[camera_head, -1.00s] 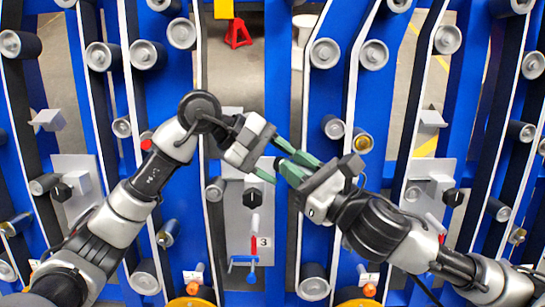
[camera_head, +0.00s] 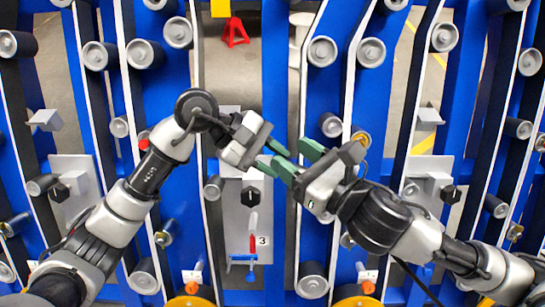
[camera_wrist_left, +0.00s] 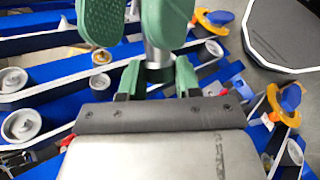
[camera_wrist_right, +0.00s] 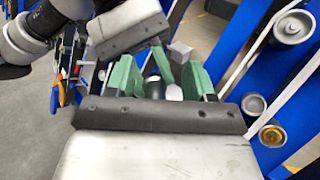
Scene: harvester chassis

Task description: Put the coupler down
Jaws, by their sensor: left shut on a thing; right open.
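The coupler (camera_wrist_left: 155,52), a silver cylinder with a dark base, shows in the left wrist view between the green fingers of my left gripper (camera_wrist_left: 158,78), which is shut on it. In the right wrist view its rounded dark and grey ends (camera_wrist_right: 173,93) show between the fingers of my right gripper (camera_wrist_right: 158,82). My right gripper is open, its fingers on either side of the coupler and apart from it.
Blue upright panels (camera_head: 278,75) with silver rollers (camera_head: 322,50) and belts fill the background. A grey plate with a black knob (camera_head: 251,197) and a red-and-blue valve (camera_head: 252,262) lies below the grippers. A red stand (camera_head: 236,33) is on the floor behind.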

